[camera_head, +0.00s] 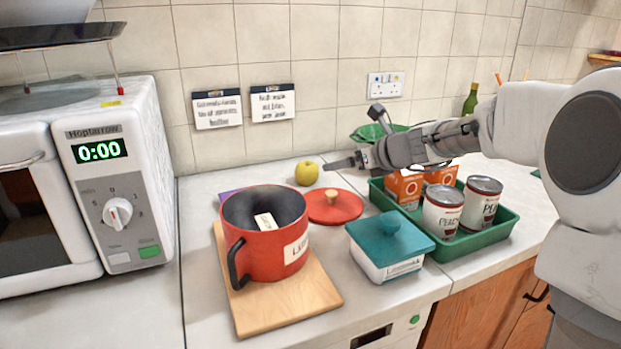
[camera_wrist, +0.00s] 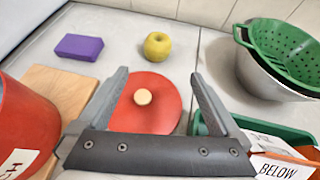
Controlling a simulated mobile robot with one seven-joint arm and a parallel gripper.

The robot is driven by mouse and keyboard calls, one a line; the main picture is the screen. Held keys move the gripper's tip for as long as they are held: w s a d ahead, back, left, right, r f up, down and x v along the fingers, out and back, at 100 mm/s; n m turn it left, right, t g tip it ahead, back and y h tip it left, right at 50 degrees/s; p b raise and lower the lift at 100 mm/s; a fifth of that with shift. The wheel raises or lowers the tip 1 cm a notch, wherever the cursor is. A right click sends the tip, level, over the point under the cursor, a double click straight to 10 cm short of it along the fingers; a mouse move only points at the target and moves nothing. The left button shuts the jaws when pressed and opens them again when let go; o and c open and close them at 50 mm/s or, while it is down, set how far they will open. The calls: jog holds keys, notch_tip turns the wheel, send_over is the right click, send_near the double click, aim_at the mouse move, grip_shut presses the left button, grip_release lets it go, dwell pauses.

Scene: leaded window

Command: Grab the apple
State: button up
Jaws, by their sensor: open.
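A yellow apple (camera_head: 307,173) sits on the grey counter near the tiled wall, behind the red lid. In the wrist view the apple (camera_wrist: 157,45) stands beyond my fingertips, near the middle of the picture. My gripper (camera_head: 340,163) is open and empty, held to the right of the apple in the head view. In the wrist view my gripper's fingers (camera_wrist: 158,78) spread wide above the red lid, with a gap between them and the apple.
The red lid (camera_wrist: 170,118) with a wooden knob lies before the apple. A purple block (camera_wrist: 79,47) is left of it. A red pot (camera_head: 270,250) stands on a wooden board (camera_head: 310,294). A green tray (camera_head: 505,228) holds cans and boxes. A green colander (camera_wrist: 288,55) sits in a bowl.

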aim_at(313, 169)
jog(key=x, duration=0.5)
jog(key=b+x, duration=0.1)
jog(key=x, duration=0.5)
jog(key=b+x, duration=0.1)
jog(key=x, duration=0.5)
jog(key=shift+s+a, duration=0.15)
jog(key=shift+a, duration=0.1)
jog(key=shift+r, duration=0.1)
jog(key=c, duration=1.3)
